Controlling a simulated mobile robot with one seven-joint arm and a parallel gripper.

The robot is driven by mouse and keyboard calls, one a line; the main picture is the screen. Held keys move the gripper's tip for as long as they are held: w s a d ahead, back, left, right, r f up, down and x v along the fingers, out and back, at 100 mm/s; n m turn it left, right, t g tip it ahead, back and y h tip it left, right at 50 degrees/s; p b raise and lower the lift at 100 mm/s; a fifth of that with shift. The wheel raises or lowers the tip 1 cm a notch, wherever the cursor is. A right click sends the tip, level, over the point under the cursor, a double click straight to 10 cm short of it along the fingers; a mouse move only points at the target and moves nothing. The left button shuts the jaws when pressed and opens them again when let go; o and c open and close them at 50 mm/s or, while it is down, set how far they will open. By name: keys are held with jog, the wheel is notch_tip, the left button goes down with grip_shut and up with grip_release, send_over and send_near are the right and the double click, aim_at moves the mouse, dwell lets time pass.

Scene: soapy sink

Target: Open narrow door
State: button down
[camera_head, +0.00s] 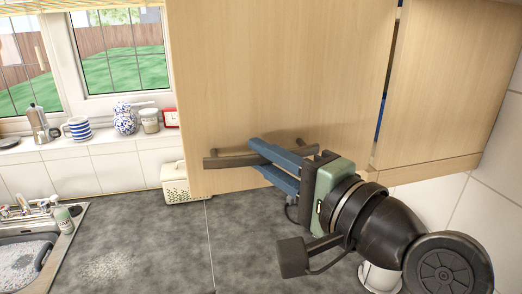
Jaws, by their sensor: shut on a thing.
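A light wood cabinet door (285,70) fills the upper middle of the head view, its bottom edge above the worktop. A dark bar handle (230,161) runs nearly level near its lower edge. My gripper (262,158) reaches in from the lower right. Its blue fingers are shut on the handle, around its middle.
The grey worktop (150,235) below is mostly clear. A cream container (175,186) stands by the wall under the door's left edge. A sink (30,258) with a soap bottle (63,217) is at lower left. Pots and a mug line the windowsill. A white cylinder (380,277) stands behind my arm.

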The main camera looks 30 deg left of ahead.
jog(key=shift+r, duration=0.1)
jog(key=c, duration=0.8)
grip_release()
jog(key=b+v, duration=0.4)
jog(key=v, duration=0.9)
